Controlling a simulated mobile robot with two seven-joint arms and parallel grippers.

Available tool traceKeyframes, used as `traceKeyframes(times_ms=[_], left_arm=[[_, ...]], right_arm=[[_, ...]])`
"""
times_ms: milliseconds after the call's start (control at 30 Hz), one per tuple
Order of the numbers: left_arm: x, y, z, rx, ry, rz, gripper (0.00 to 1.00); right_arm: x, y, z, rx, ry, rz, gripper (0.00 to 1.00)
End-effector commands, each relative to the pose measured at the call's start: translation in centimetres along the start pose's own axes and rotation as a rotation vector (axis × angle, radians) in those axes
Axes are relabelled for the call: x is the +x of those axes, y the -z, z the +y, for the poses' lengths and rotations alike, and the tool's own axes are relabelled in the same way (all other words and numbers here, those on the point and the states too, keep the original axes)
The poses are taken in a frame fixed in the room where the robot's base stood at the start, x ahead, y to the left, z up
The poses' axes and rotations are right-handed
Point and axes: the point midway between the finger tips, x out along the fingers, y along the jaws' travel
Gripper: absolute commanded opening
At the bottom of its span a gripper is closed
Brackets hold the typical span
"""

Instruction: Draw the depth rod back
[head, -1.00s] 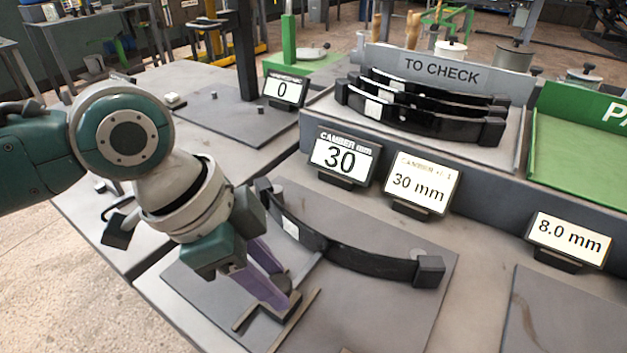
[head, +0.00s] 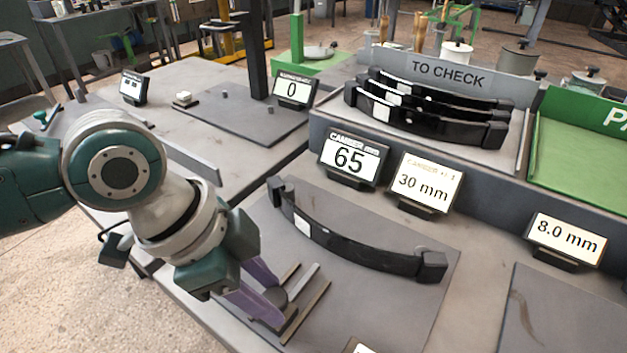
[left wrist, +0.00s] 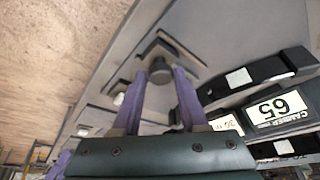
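The depth rod (head: 304,282) is a grey bar lying between two low guide rails on the grey gauge plate (head: 410,310). Its front tip stands apart from the black curved leaf spring (head: 345,240). My left gripper (head: 276,300) has its purple fingers on either side of the dark round knob (head: 275,296) at the rod's near end. In the left wrist view the knob (left wrist: 160,72) sits between the fingertips, and the gripper looks shut on it. The camber display (head: 348,160) reads 65. My right gripper is not in view.
A card (head: 425,184) reads 30 mm, another (head: 565,240) 8.0 mm. Several springs lie in the TO CHECK tray (head: 520,150), left of a green tray (head: 580,150). A second display (head: 293,90) reads 0. The near bench edge runs below my left arm.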

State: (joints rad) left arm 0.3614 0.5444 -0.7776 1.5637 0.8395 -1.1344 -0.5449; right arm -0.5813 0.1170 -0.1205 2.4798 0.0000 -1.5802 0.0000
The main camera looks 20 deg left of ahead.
Motion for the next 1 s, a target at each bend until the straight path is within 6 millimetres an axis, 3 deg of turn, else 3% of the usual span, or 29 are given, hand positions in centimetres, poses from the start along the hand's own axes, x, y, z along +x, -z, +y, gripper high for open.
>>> traceKeyframes(times_ms=[33, 233, 567, 1000], left_arm=[[0.0, 0.0, 0.2, 0.0, -0.006, -0.002, 0.46], [0.0, 0.0, 0.1, 0.0, -0.003, -0.001, 0.68], [-0.6, 0.0, 0.0, 0.001, 0.001, 0.0, 0.68], [-8.5, 0.0, 0.0, 0.002, 0.002, -0.001, 0.68]], right_arm=[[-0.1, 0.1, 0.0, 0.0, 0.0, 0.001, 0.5], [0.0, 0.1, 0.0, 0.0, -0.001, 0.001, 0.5], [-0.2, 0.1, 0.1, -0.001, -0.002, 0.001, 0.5], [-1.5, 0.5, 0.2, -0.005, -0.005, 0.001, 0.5]])
